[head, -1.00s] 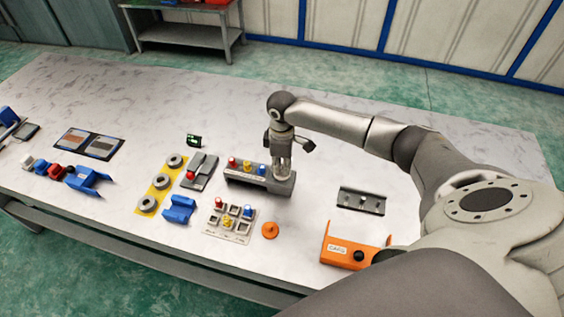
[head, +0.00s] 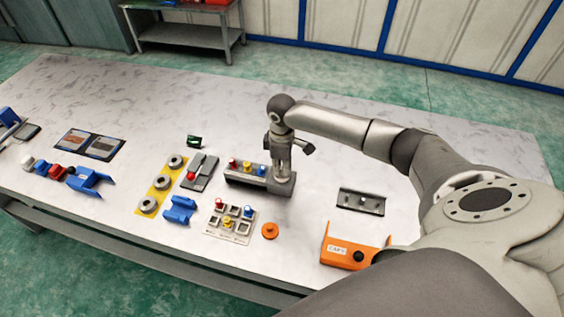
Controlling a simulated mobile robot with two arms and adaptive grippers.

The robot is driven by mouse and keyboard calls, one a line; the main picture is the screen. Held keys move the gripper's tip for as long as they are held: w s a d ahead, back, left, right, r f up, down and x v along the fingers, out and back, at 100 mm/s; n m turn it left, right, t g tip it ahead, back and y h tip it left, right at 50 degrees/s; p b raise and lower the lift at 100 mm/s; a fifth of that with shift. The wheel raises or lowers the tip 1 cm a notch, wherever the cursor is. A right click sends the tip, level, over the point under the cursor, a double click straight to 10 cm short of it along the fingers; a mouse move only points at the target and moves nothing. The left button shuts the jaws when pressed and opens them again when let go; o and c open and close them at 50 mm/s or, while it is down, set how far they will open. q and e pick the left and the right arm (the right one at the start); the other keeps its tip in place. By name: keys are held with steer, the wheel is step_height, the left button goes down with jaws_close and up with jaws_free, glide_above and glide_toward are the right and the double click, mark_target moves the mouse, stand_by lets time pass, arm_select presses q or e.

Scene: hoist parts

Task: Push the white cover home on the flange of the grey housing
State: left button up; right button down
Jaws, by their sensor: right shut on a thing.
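A grey housing (head: 284,187), a low block, stands in the middle of the table at the right end of a strip with coloured knobs. My right gripper (head: 281,168) points straight down over it, its fingers close above or at its top. It is shut on a small pale thing, which may be the white cover; the fingers hide most of it. I cannot tell whether it touches the flange or sits level. My left gripper is not in view.
The grey strip with several coloured knobs (head: 246,172) is close on the left. In front are a pale tray (head: 239,240) and an orange disc (head: 269,231). An orange bin (head: 336,259) and a grey rail (head: 361,202) lie to the right. The table behind is clear.

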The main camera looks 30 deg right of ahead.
steer(key=p, duration=0.3)
steer(key=shift+f, duration=0.35)
stand_by(4.9)
steer(key=c, duration=1.4)
jaws_free()
steer(key=shift+r, duration=0.15)
step_height(320, 180, up, 5)
steer(key=p, duration=0.5)
steer(key=shift+r+p, duration=0.3)
steer(key=shift+r, duration=0.55)
